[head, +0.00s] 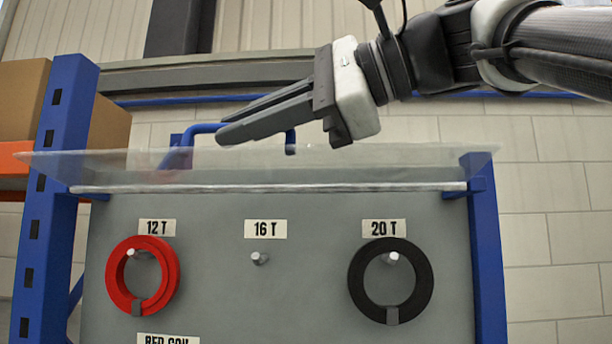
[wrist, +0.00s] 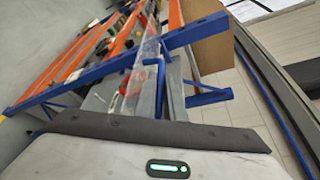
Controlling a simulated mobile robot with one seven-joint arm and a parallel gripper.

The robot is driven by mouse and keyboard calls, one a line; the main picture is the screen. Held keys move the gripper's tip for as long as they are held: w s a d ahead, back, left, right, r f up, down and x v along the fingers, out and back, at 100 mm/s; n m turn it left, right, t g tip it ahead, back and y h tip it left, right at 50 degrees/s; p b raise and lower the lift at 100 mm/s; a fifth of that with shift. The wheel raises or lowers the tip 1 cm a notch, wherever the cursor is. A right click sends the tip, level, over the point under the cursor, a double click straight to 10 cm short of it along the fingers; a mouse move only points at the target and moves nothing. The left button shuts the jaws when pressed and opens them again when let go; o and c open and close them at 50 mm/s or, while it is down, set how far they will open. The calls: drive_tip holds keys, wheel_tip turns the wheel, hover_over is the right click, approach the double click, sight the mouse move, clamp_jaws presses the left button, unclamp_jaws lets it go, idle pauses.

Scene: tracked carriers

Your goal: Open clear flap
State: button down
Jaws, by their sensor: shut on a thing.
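The clear flap (head: 330,157) lies above the grey board (head: 210,225), close to level, along a pale rod (head: 270,188). It reaches out toward the head camera. A blue handle (head: 205,128) stands at its upper side, left of the middle. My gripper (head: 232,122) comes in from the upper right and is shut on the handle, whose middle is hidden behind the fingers. In the wrist view the flap (wrist: 150,48) shows as a narrow clear strip, with blue bars near it; the fingertips cannot be made out there.
A red ring (head: 112,275) hangs under "12 T" and a black ring (head: 425,275) under "20 T". The "16 T" peg (head: 259,258) is bare. Blue posts (head: 485,250) flank the board. A shelf with cardboard boxes (head: 108,130) stands at left.

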drive_tip(key=c, duration=2.1)
unclamp_jaws()
drive_tip(key=shift+w, duration=0.15)
drive_tip(key=shift+w+f, duration=0.1)
drive_tip(key=shift+d, duration=0.15)
drive_tip(key=shift+v, duration=8.65)
